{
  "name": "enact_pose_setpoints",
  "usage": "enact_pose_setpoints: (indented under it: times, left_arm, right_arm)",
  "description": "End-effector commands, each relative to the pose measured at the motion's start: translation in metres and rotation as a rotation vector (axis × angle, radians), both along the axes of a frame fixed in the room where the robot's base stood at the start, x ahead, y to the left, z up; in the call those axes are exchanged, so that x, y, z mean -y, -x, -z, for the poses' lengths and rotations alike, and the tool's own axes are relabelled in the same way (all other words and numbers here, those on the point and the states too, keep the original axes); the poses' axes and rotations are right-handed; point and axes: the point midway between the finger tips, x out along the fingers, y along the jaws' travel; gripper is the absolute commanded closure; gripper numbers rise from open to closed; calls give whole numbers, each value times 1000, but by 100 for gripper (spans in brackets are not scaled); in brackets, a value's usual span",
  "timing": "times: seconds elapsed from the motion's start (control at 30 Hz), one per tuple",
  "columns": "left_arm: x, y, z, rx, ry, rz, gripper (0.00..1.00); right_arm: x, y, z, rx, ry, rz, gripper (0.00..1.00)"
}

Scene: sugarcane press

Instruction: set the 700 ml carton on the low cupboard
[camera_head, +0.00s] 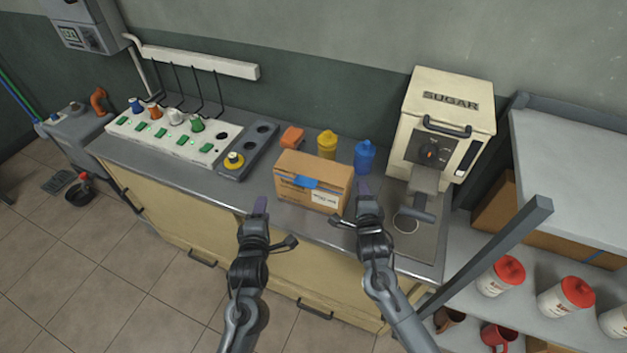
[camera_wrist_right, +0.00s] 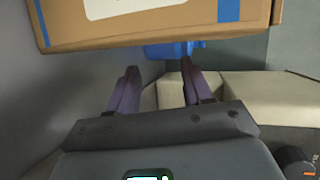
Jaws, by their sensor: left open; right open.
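A brown cardboard carton (camera_head: 300,192) with blue tape and a white label stands on the grey top of the low cream-fronted cupboard (camera_head: 180,196). The label's writing is too small to read. My left gripper (camera_head: 260,207) is open and empty, in front of the carton's left side. My right gripper (camera_head: 364,194) is open and empty, close to the carton's right end. In the right wrist view, the carton (camera_wrist_right: 110,33) fills the top edge, beyond the two parted fingers of my right gripper (camera_wrist_right: 156,88), with nothing between them.
A sugar machine (camera_head: 440,130) stands right of the carton. Yellow (camera_head: 327,145) and blue (camera_head: 364,157) containers and an orange object (camera_head: 292,138) are behind it. A white switch panel (camera_head: 160,134) lies left. Shelves at right hold red-lidded containers (camera_head: 502,276) and another brown box (camera_head: 495,212).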

Motion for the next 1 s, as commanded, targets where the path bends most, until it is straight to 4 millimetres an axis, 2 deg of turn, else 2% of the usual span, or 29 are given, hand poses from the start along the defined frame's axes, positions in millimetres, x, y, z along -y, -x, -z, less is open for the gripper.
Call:
enact_pose_setpoints:
  times: [0.2,0.4,0.6,1.0]
  left_arm:
    - [0,0,0,0,0,0,50]
    - [0,0,0,0,0,0,50]
    - [0,0,0,0,0,0,50]
    - [0,0,0,0,0,0,50]
  right_arm:
    - [0,36,-8,0,-2,0,50]
    - [0,58,-14,-1,-1,-1,50]
    - [0,68,-17,0,0,0,50]
    - [0,69,-18,0,0,0,50]
